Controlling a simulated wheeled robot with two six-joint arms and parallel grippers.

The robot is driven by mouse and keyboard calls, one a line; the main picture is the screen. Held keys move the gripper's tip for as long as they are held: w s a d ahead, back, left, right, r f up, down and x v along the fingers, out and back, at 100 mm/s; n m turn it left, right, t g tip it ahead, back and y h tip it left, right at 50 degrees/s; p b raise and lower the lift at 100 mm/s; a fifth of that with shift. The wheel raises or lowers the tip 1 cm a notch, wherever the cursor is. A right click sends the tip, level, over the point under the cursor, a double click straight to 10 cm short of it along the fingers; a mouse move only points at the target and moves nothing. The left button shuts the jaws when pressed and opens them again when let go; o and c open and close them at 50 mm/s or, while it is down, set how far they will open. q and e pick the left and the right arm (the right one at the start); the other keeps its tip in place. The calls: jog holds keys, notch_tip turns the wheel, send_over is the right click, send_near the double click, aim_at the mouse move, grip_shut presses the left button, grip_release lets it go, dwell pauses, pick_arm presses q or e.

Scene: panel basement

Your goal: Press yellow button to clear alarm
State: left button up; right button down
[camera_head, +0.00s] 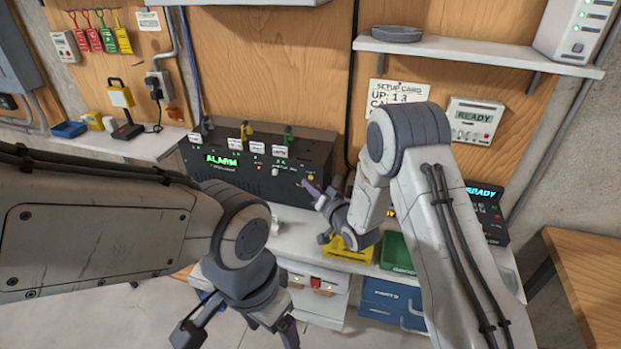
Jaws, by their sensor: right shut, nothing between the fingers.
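A dark control panel (240,172) stands on the bench against the wooden wall, with a green lit ALARM display (221,161). A small yellow button (311,177) shows near the right end of its front face. My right gripper (307,185) is shut and empty, its tip just below and very close to the yellow button. I cannot tell whether it touches. My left gripper (238,336) hangs low in front of the bench, its fingers spread apart with nothing visible between them. My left arm hides the panel's lower left part.
A yellow tray (347,252) and a green bin (396,254) sit on the bench below my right arm. Blue drawers (390,300) are underneath. A READY box (474,120) hangs on the wall at right, under a white shelf (480,52).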

jog(key=shift+w, duration=0.1)
dwell(0.7)
jog(key=shift+w+d+b, duration=0.1)
jog(key=shift+w+b, duration=0.2)
jog(key=shift+w+d, duration=0.1)
jog(key=shift+w, duration=0.25)
dwell(0.6)
jog(key=shift+s, duration=0.15)
jog(key=shift+s+a+b, duration=0.25)
jog(key=shift+s+b, duration=0.1)
jog(key=shift+s, duration=0.25)
jog(key=s, duration=0.1)
jog(key=s+a, duration=0.1)
jog(key=s, duration=0.2)
jog(key=shift+s+a+b, duration=0.25)
jog(key=shift+s+b, duration=0.15)
dwell(0.6)
